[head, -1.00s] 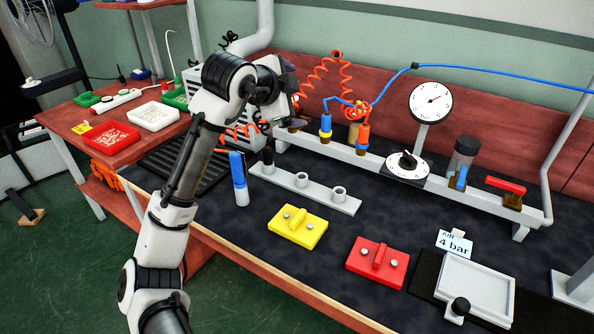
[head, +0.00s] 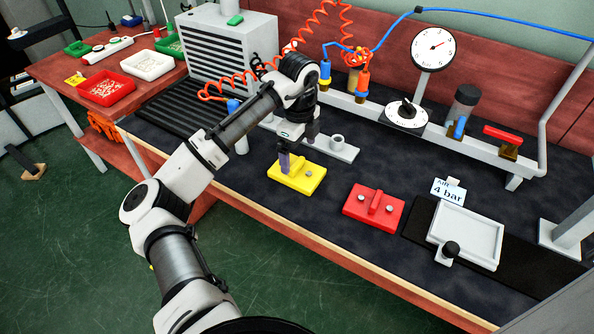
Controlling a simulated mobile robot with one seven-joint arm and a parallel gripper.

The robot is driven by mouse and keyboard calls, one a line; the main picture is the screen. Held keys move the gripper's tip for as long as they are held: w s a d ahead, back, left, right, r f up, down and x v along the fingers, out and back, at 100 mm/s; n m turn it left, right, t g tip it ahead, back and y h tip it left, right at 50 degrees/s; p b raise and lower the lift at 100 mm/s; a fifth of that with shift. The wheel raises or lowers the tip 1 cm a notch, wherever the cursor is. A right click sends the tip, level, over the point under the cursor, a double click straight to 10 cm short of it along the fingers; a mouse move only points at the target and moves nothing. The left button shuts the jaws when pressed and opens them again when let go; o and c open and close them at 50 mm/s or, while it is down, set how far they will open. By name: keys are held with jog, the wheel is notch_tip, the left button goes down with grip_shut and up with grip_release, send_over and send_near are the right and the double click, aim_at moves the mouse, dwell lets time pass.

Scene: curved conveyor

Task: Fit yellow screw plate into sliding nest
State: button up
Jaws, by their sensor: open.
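The yellow screw plate (head: 306,181) lies flat on the dark bench top, left of the red plate. My gripper (head: 296,158) is over the yellow plate, pointing down, with its fingers apart. One finger is at the plate's left part and the other is near its back edge; I cannot tell whether they touch it. My gripper hides part of the plate's raised bar. The sliding nest (head: 465,236), a pale shallow tray with a black knob (head: 451,249) at its front, sits empty on a black track (head: 420,220) at the right.
A red screw plate (head: 373,208) lies between the yellow plate and the nest. A grey socket rail (head: 340,152) is just behind my gripper. A "4 bar" card (head: 449,191) stands behind the nest. A dial (head: 406,114) and valves are along the back.

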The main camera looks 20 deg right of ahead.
aim_at(297, 163)
jog(key=shift+s+a+f+p, duration=0.1)
jog(key=shift+f+p, duration=0.1)
jog(key=shift+f, duration=0.7)
jog(key=shift+w+a+f+p, duration=0.1)
jog(key=shift+f+p, duration=0.1)
jog(key=shift+f, duration=0.65)
jog(key=shift+s+a+f+p, duration=0.1)
jog(key=shift+f+p, duration=0.1)
jog(key=shift+f, duration=0.7)
jog(key=c, duration=1)
jog(key=shift+c, duration=0.2)
jog(key=shift+r, duration=0.1)
notch_tip(297, 163, up, 20)
jog(key=shift+b, duration=0.4)
